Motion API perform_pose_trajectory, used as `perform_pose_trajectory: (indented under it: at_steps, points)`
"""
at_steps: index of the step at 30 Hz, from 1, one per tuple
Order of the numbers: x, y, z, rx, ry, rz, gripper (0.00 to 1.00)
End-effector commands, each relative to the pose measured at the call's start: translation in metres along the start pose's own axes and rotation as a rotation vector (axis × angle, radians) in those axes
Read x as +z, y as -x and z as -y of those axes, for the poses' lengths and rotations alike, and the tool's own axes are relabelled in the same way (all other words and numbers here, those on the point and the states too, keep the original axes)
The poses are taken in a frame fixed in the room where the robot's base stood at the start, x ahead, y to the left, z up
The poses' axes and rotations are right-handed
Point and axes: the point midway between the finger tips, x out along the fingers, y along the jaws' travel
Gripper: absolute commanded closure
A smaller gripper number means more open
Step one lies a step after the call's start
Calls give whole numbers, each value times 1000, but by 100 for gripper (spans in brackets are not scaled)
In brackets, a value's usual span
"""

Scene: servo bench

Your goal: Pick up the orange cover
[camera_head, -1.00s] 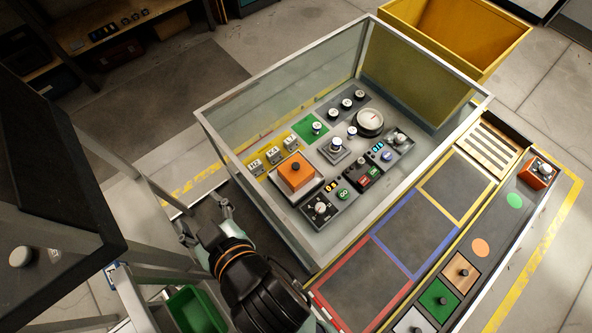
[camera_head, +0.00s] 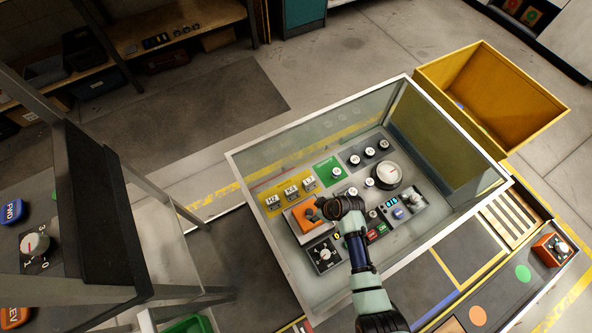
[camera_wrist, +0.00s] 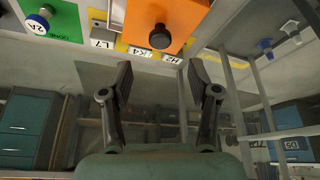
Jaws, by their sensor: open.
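The orange cover (camera_head: 300,220) is a square block with a black knob on top, inside the glass-walled case. In the head view my gripper (camera_head: 324,207) is over its right part and hides some of it. In the wrist view the orange cover (camera_wrist: 183,14) is at the top edge, with its black knob (camera_wrist: 162,37) hanging towards the space between my fingers. My gripper (camera_wrist: 160,78) is open and empty there, its two fingers spread apart, and the knob appears beyond the fingertips. I cannot tell the exact distance.
Glass walls of the case (camera_head: 290,158) surround the panel. White blocks labelled H2, K4 and L7 (camera_head: 291,190) stand just behind the cover, and a dial box (camera_head: 323,255) stands in front. A yellow bin (camera_head: 490,90) is at the back right. An orange knob box (camera_head: 552,250) is outside the case.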

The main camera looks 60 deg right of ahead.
Motion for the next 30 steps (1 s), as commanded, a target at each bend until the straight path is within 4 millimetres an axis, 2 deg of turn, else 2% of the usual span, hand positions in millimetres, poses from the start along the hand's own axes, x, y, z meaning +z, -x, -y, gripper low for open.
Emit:
perform_pose_trajectory:
  at_steps: [3,5,10,14,22,30]
  points:
    - [11,-4,-3,-7,-11,8,39]
    - [11,-7,-2,-7,-9,8,39]
    - [12,-30,-2,-8,-8,9,39]
    - [10,-33,-3,-5,-8,7,39]
    - [9,-79,-5,-6,-8,8,39]
    - [7,-82,-6,-5,-9,8,39]
